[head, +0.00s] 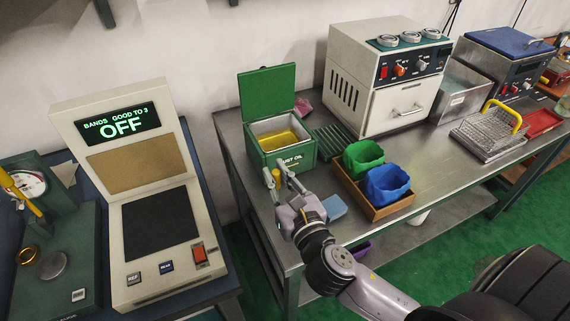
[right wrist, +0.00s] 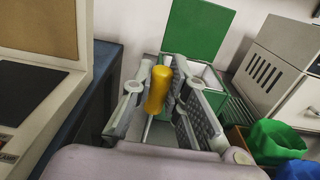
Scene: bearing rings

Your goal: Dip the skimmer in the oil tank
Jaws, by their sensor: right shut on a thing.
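The oil tank (head: 281,157) is a green box on the steel table with its lid (head: 267,96) raised. Its pale-rimmed opening shows yellow oil (head: 279,140) inside. My right gripper (head: 279,180) is in front of the tank's near side and shut on the yellow handle of the skimmer (head: 276,174). The right wrist view shows the yellow handle (right wrist: 158,90) between the fingers, with a thin pale rod below it. The rest of the skimmer is hidden. My left gripper is not in view.
Right of the tank are a green rack (head: 328,141) and a wooden tray (head: 388,211) with a green bin (head: 362,158) and a blue bin (head: 388,184). A blue block (head: 335,207) lies by my right gripper. A white oven (head: 385,80) stands behind.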

